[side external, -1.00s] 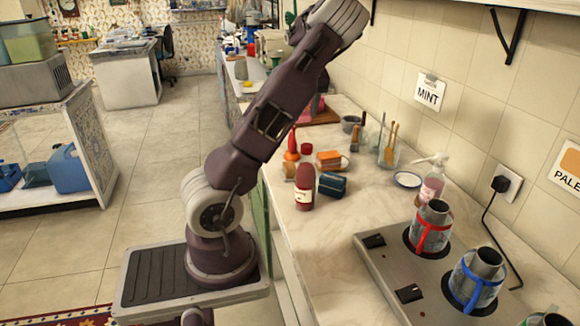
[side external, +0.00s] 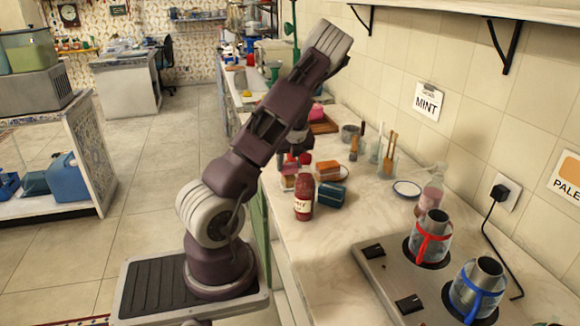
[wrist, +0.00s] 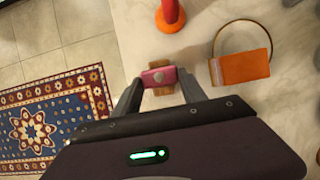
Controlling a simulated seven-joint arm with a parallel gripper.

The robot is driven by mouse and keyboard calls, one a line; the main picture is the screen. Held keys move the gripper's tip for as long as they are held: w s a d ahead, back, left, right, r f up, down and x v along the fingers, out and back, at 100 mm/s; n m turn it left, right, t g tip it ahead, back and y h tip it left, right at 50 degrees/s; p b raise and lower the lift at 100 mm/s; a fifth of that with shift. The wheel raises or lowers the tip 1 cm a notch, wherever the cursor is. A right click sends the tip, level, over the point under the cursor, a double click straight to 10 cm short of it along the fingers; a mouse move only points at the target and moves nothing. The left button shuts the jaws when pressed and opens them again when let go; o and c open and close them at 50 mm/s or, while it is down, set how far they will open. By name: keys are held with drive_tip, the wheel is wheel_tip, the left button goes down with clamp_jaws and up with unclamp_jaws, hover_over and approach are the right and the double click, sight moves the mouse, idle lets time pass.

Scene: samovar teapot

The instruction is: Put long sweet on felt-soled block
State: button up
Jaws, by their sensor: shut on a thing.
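My gripper (wrist: 159,82) is shut on a small pink bar with a pale heart mark (wrist: 160,76), which looks like the long sweet. A tan-brown block (wrist: 161,61) shows directly beneath the bar and sticks out on both sides of it; it looks like the felt-soled block. In the side view this block (side external: 288,183) stands on the counter under my gripper (side external: 290,163). I cannot tell whether bar and block touch. The block's sole is hidden in the wrist view.
A red-orange cone-shaped thing (wrist: 171,14) stands close by. A red bottle (side external: 304,196) and dark teal box (side external: 331,194) stand near my gripper. The counter front (side external: 335,245) is clear.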

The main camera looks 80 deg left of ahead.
drive_tip(key=shift+f, duration=0.35)
drive_tip(key=shift+f, duration=0.1)
drive_tip(key=o, duration=1.3)
drive_tip(key=shift+o, duration=0.2)
drive_tip(key=v, duration=1.2)
